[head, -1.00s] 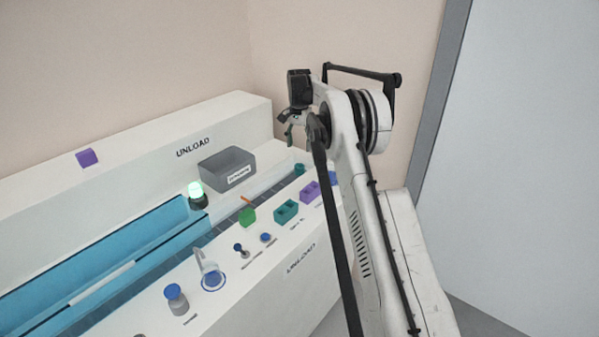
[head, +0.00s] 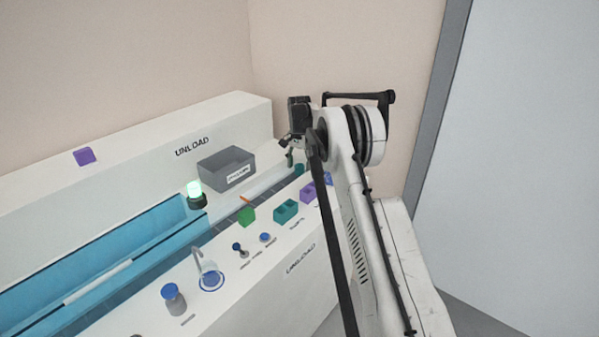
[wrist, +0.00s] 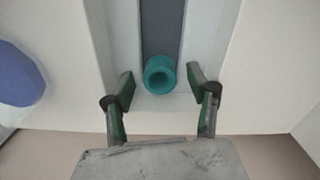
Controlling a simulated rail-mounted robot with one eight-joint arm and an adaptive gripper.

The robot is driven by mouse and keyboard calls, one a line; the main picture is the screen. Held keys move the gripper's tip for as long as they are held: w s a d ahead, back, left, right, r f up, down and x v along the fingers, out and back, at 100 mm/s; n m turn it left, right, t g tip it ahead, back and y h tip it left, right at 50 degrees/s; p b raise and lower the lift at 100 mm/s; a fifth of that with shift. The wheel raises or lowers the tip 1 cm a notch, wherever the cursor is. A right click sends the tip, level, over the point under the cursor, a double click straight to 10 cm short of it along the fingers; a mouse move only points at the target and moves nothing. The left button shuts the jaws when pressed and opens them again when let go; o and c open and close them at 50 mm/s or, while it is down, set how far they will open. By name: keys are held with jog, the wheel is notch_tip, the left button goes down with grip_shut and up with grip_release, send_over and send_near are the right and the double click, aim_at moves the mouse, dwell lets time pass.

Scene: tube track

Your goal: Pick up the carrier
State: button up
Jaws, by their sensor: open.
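The carrier (wrist: 160,75) is a teal round piece, seen from above in the wrist view. It sits at the near end of a grey channel between pale walls. In the head view its teal top (head: 299,169) shows small at the far end of the track. My gripper (wrist: 161,87) is open, with one finger on each side of the carrier and a visible gap on both sides. In the head view my gripper (head: 290,156) hangs just above the carrier, partly hidden by my arm. How far the fingertips are above the carrier is hard to tell.
A grey bin (head: 227,168) stands left of the track's end. A lit green lamp (head: 196,192), a green block (head: 246,216), a teal holder (head: 286,211) and a purple holder (head: 309,193) stand nearby. A blue rounded thing (wrist: 20,75) shows at left in the wrist view.

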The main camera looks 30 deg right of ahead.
jog(key=c, duration=0.9)
jog(key=shift+c, duration=0.2)
jog(key=shift+r, duration=0.1)
jog(key=shift+r, duration=0.45)
notch_tip(320, 180, up, 4)
jog(key=shift+f+p, duration=0.25)
jog(key=shift+p, duration=0.25)
jog(key=w+a+r+p, duration=0.1)
jog(key=a+r+p, duration=0.3)
jog(key=a+r, duration=0.7)
jog(key=shift+w+a+r, duration=0.25)
jog(key=shift+w+a, duration=0.05)
